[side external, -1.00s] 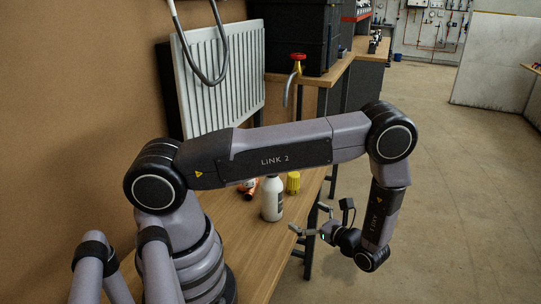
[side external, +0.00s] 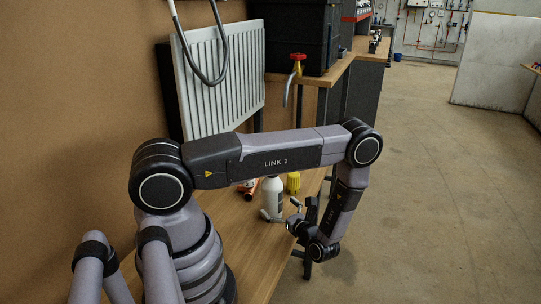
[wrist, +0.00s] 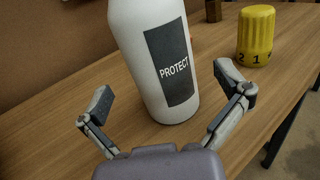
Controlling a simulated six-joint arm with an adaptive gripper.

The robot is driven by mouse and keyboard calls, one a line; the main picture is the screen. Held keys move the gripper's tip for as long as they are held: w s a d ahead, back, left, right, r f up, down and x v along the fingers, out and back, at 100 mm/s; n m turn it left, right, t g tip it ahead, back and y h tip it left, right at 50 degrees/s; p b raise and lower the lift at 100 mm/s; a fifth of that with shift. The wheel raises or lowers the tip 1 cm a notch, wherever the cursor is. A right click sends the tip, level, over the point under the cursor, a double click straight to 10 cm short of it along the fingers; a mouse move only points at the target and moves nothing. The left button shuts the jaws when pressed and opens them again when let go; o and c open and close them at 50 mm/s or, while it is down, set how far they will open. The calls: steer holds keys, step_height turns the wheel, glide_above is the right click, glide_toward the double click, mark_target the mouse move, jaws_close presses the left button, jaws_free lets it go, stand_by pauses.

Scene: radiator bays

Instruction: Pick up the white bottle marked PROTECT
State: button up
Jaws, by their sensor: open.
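The white bottle (wrist: 135,60) with a dark PROTECT label (wrist: 172,66) stands upright on the wooden bench, close in front of my gripper in the wrist view. Its top is cut off there. My gripper (wrist: 159,98) is open, with one finger to the left of the bottle and the other to its right. No grip on the bottle shows. In the side view the bottle (side external: 272,199) stands under my arm, with my gripper (side external: 280,217) at its right and near side.
A yellow numbered cap (wrist: 256,35) stands right of the bottle; it also shows in the side view (side external: 293,182). An orange-red item (side external: 249,192) lies behind the bottle. The bench edge is at the right.

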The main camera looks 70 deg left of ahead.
mark_target(272, 199)
steer(key=a, duration=0.3)
steer(key=shift+s+a, duration=0.2)
steer(key=shift+s, duration=0.05)
steer(key=shift+c, duration=0.3)
steer(key=c, duration=1.2)
steer(key=shift+c, duration=0.3)
steer(key=shift+r, duration=0.1)
